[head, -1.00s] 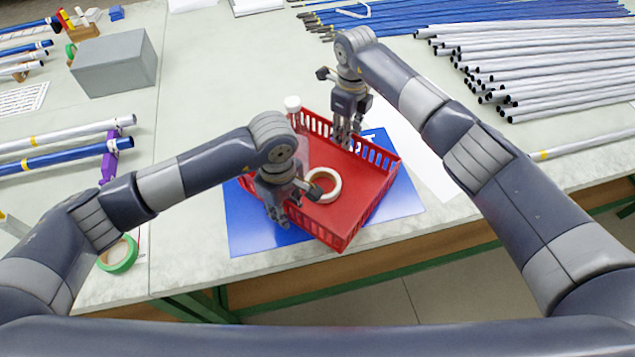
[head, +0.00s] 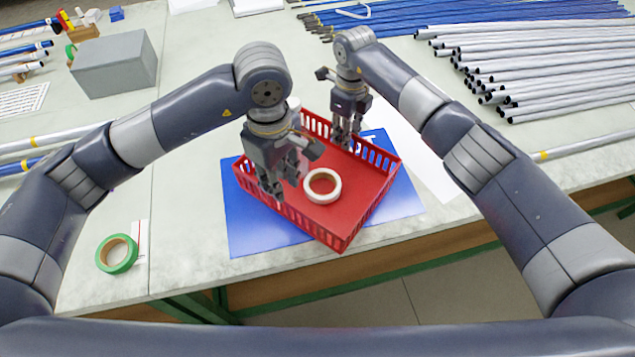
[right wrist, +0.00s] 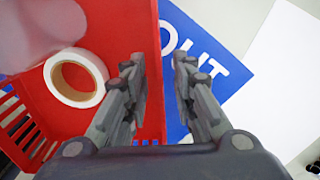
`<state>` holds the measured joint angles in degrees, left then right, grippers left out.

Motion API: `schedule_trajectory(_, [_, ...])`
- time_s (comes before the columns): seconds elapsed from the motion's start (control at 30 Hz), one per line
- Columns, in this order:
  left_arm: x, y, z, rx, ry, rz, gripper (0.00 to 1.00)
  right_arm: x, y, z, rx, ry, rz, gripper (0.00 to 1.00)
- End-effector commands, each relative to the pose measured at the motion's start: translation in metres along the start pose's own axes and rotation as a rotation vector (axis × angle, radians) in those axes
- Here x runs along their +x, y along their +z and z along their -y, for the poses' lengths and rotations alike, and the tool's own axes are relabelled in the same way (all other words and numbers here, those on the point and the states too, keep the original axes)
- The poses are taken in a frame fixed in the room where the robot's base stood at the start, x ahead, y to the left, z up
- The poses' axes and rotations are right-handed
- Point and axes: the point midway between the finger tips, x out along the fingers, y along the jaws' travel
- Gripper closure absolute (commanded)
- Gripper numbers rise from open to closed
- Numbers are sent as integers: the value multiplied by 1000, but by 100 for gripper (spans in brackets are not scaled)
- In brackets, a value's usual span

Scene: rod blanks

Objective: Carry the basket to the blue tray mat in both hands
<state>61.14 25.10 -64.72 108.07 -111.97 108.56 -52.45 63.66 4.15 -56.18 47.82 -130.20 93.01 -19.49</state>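The red basket (head: 366,187) sits on the blue tray mat (head: 247,232), turned at an angle, its front corner near the table's front edge. A white tape roll (head: 322,186) lies in it, and a clear bottle, mostly hidden in the head view, stands at its back left. My left gripper (head: 277,190) looks open and is above the basket's left wall, seemingly apart from it. My right gripper (head: 345,136) is at the back right wall. In the right wrist view its fingers (right wrist: 160,95) are apart, with the basket's red edge showing between them.
A green tape roll (head: 117,254) lies left of the mat. A grey box (head: 115,64) stands at the back left. Silver rods (head: 550,65) and blue rods (head: 450,18) lie at the back right. White paper (head: 425,150) lies right of the mat.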

Motion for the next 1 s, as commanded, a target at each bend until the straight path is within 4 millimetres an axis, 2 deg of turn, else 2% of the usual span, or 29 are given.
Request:
schedule_trajectory(0.17, [-1, 0, 0, 0, 0, 0, 75, -28, 0, 2, -2, -5, 3, 75])
schedule_trajectory(0.4, [-1, 0, 0, 0, 1, 0, 75, -80, 0, 2, 0, -5, 2, 75])
schedule_trajectory(0.53, [0, 0, 0, 0, 1, 0, 75, -101, 0, 2, 1, -4, 1, 75])
schedule_trajectory(0.7, [0, 0, 0, 0, 0, 0, 75, -115, 0, 1, 1, -2, -1, 75])
schedule_trajectory(1.0, [0, 0, 0, 0, 0, 0, 75, -117, 0, 1, 1, -1, -1, 75])
